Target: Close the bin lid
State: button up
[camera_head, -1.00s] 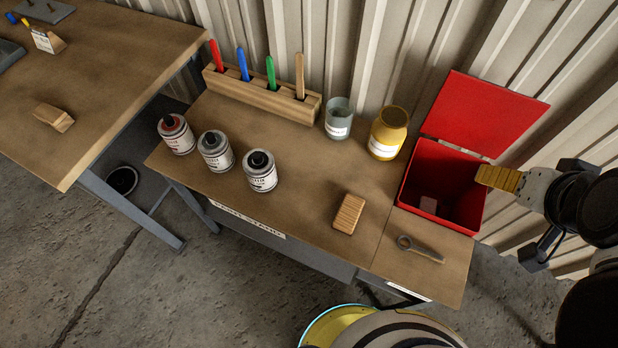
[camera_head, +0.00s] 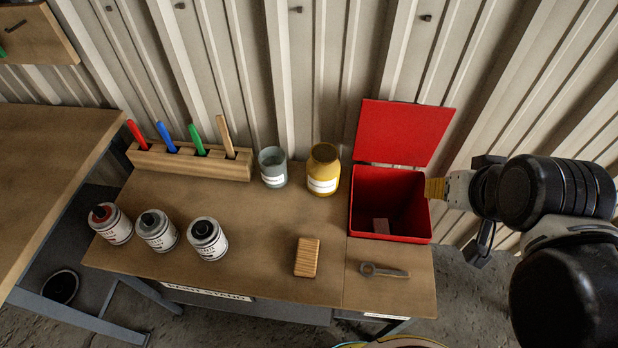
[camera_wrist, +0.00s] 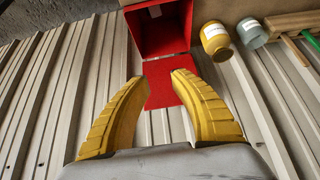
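In the wrist view, the bin (camera_wrist: 160,52) is at the top and the lid (camera_wrist: 165,92) shows between and beyond my fingers. My gripper (camera_head: 433,188) is by the bin's right side, near the back corner. The wrist view shows my gripper (camera_wrist: 157,77) open, its two yellow fingers apart with nothing held. Whether a finger touches the lid or bin cannot be told.
A yellow jar (camera_head: 322,170) and a grey cup (camera_head: 272,167) stand left of the bin. A wrench (camera_head: 384,270) and a ribbed wooden block (camera_head: 307,257) lie in front. Several cans stand farther left. The corrugated wall (camera_head: 480,90) is close behind the lid.

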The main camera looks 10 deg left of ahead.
grip_shut()
jog(key=w+r+g+p, duration=0.1)
jog(key=w+r+p, duration=0.3)
jog(key=w, duration=0.5)
jog(key=w+r+p, duration=0.2)
jog(key=w+r, duration=0.3)
jog(key=w, duration=0.4)
jog(key=w+f+g+p, duration=0.1)
jog(key=w+f+p, duration=0.2)
jog(key=w, duration=0.6)
jog(key=w+f+g+p, duration=0.15)
jog(key=w+f, duration=0.25)
jog(key=w, duration=0.5)
jog(key=shift+t, duration=0.35)
jog(key=x, duration=0.3)
jog(key=b+x, duration=0.1)
jog(key=x, duration=0.5)
jog(key=shift+s+d+f+b, duration=0.1)
jog(key=shift+d+f+b, duration=0.3)
jog(key=shift+s+f, duration=0.1)
jog(key=shift+s, duration=1.85)
